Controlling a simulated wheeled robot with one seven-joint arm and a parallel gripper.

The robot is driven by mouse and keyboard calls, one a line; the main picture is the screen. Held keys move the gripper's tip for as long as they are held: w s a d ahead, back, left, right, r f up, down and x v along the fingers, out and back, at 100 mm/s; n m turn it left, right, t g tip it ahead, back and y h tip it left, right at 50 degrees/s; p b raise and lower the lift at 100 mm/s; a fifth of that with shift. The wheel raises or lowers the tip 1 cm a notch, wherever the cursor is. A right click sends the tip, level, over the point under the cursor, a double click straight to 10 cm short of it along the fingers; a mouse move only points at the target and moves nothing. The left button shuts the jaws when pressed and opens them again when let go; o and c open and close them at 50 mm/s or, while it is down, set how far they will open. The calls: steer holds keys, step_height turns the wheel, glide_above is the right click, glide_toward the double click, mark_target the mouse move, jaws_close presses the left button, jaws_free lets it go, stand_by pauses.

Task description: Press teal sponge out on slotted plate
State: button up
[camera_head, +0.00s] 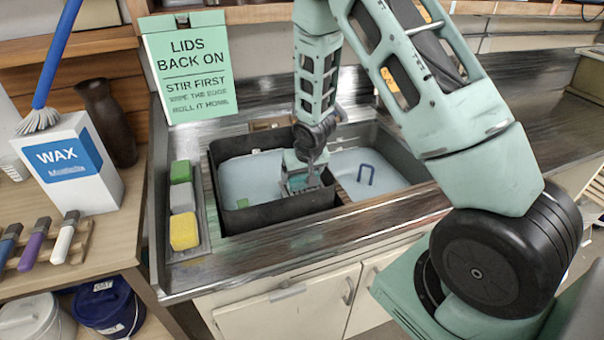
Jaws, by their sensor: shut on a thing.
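My gripper (304,184) points down into the right part of the black tub (275,217), low over the pale liquid. It is shut on a small teal piece, the teal sponge (306,179), mostly hidden by the fingers and wrist. I cannot tell whether the sponge touches the liquid. A brownish slatted strip (341,194) shows just right of the tub; I cannot tell if it is the slotted plate.
A narrow tray left of the tub holds green (181,171), grey (182,198) and yellow (184,231) blocks. A green sign (190,72) stands behind left. The counter's front strip is clear.

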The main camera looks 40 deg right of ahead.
steer(key=shift+s+f+b, duration=0.1)
steer(key=shift+f+b, duration=0.9)
steer(key=shift+f, duration=0.25)
stand_by(2.1)
steer(key=shift+r, duration=0.15)
steer(key=shift+r+p, duration=2.5)
steer(key=shift+r, duration=1)
